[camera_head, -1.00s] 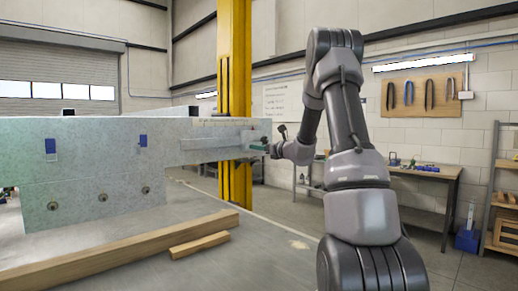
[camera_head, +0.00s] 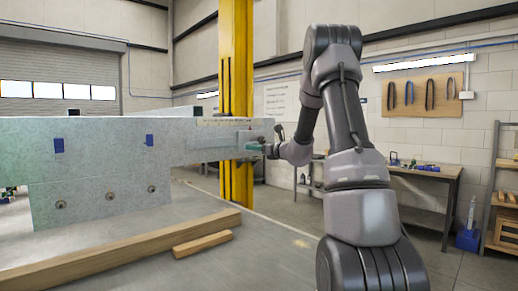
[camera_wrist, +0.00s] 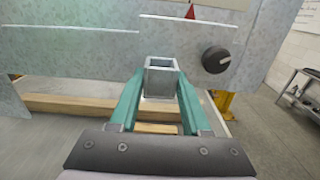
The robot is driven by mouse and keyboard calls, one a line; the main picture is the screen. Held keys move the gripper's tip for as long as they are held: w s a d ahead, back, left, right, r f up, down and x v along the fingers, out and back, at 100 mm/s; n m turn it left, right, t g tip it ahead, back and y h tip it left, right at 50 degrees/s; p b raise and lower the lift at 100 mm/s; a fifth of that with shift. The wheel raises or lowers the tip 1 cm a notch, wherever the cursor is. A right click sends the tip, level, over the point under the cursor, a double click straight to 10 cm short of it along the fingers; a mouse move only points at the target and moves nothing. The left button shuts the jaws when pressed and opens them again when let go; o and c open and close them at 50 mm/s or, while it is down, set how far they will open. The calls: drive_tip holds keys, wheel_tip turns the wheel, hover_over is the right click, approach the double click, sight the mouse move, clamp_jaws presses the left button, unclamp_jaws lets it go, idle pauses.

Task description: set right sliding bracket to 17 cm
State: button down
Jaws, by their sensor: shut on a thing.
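The trailer frame (camera_head: 100,165) is a grey metal panel on the left of the head view. The right sliding bracket (camera_head: 240,140) sits at its right end; in the wrist view it is the plate with a hollow square metal tube (camera_wrist: 160,80) jutting from it. My gripper (camera_head: 262,148) is at the bracket's right side. In the wrist view its two green fingers (camera_wrist: 158,85) are shut on the square tube from both sides. A black round knob (camera_wrist: 216,59) is right of the tube. A red pointer (camera_wrist: 190,11) shows above it. Scale numbers are not readable.
Wooden beams (camera_head: 130,248) lie on the surface below the frame. A yellow column (camera_head: 235,100) stands behind the bracket. A workbench (camera_head: 425,175), a shelf (camera_head: 505,195) and a blue jack (camera_head: 468,238) stand at the right. The floor between is clear.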

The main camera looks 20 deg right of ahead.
drive_tip(key=s+a, duration=0.4)
drive_tip(key=a, duration=0.5)
drive_tip(key=shift+a, duration=0.25)
drive_tip(key=c, duration=0.6)
unclamp_jaws()
drive_tip(key=shift+o, duration=0.2)
drive_tip(key=shift+d, duration=0.1)
drive_tip(key=v, duration=1)
drive_tip(key=shift+s, duration=0.3)
drive_tip(key=shift+d+f, duration=0.1)
